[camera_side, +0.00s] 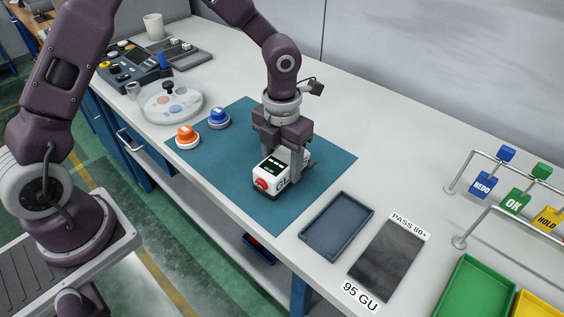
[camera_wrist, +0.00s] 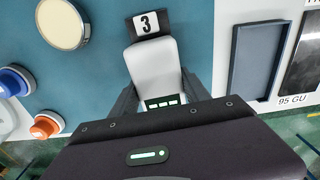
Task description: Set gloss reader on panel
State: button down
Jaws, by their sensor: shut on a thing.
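My gripper (camera_side: 283,165) is shut on the gloss reader (camera_side: 267,183), a white box with a dark screen and a red mark on its front. The reader is over the teal mat; I cannot tell whether it touches it. In the wrist view the reader (camera_wrist: 155,72) lies between the two fingers, with its lit screen near the gripper body. A dark, shiny panel (camera_side: 386,262) lies at the right of the bench, away from the gripper, with "PASS 80+" and "95 GU" labels at its ends. Part of it shows in the wrist view (camera_wrist: 303,62).
A shallow blue-grey tray (camera_side: 337,226) lies between the mat (camera_side: 275,211) and the panel. Orange (camera_side: 187,136) and blue (camera_side: 219,118) knobs stand left. A tag rail (camera_side: 491,178) and green tray (camera_side: 474,289) are right.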

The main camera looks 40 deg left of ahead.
aim_at(282, 159)
jog(key=shift+f, duration=0.1)
jog(key=c, duration=0.5)
grip_release()
notch_tip(282, 159, up, 12)
jog(key=shift+r, duration=0.2)
jog(key=s+a+r+n+t, duration=0.2)
jog(key=s+n, duration=0.5)
jog(key=n, duration=0.4)
jog(key=s+a+r+n+t, duration=0.1)
jog(key=s+a+r+n, duration=0.2)
jog(key=s+n, duration=0.5)
jog(key=s+a+r+n+t, duration=0.2)
jog(key=s+n, duration=0.5)
jog(key=n, duration=0.9)
jog(key=shift+s+a+r+t, duration=0.1)
jog(key=shift+r+t, duration=0.05)
jog(key=shift+r, duration=0.2)
jog(key=shift+s+a+r+t, duration=0.1)
jog(key=shift+r+t, duration=0.05)
jog(key=shift+r, duration=0.2)
